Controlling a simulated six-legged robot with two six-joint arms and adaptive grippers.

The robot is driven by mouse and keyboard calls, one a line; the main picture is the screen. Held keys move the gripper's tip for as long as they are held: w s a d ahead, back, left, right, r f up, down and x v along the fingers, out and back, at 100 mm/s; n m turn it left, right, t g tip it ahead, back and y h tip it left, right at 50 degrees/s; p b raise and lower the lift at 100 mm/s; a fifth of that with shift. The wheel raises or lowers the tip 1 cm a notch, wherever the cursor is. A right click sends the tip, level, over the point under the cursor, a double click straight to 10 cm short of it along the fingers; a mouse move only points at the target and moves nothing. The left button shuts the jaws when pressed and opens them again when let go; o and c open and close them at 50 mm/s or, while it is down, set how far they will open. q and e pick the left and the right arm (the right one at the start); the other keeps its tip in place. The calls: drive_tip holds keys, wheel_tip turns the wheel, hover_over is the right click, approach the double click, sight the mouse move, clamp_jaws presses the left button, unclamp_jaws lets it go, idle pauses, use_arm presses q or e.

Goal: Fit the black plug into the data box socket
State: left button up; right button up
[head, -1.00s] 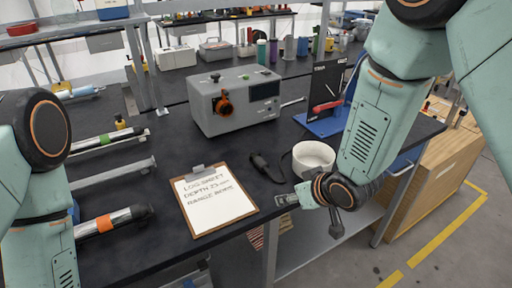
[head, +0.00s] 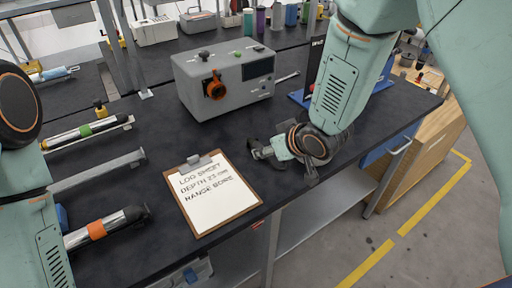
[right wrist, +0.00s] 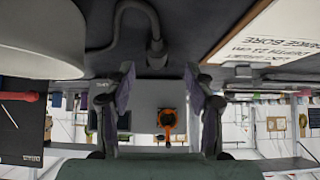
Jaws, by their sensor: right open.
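The grey data box (head: 222,82) stands on the dark bench, with an orange-ringed socket (head: 214,87) on its front face. The socket also shows in the right wrist view (right wrist: 167,120), beyond my fingers. The black plug (right wrist: 156,52) lies on the bench with its cable curving away. In the head view my right gripper and arm seem to cover it. My right gripper (head: 262,150) is low over the bench in front of the box. In the right wrist view its open fingers (right wrist: 160,72) are spread either side of the plug's line, with nothing held. My left gripper is out of frame.
A clipboard with a log sheet (head: 214,195) lies left of my right gripper, near the bench edge. A white round container (right wrist: 40,40) stands close by in the right wrist view. Tubes with green (head: 85,130) and orange bands (head: 97,230) lie at left.

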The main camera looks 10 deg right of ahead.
drive_tip(key=x, duration=0.4)
drive_tip(key=shift+d+f, duration=0.25)
drive_tip(key=shift+f, duration=0.1)
drive_tip(key=shift+w+a+f, duration=0.2)
drive_tip(key=shift+w, duration=0.1)
drive_tip(key=shift+s+d+r, duration=0.15)
drive_tip(key=shift+s+r, duration=0.05)
drive_tip(key=shift+s, duration=0.1)
drive_tip(key=shift+c, duration=0.2)
drive_tip(key=shift+s+d, duration=0.1)
drive_tip(key=shift+c, duration=0.8)
drive_tip(key=shift+w+a+f, duration=0.15)
drive_tip(key=shift+w+a, duration=0.05)
drive_tip(key=shift+w, duration=0.15)
drive_tip(key=c, duration=0.6)
drive_tip(key=shift+s+d, duration=0.15)
drive_tip(key=shift+s, duration=0.1)
clamp_jaws()
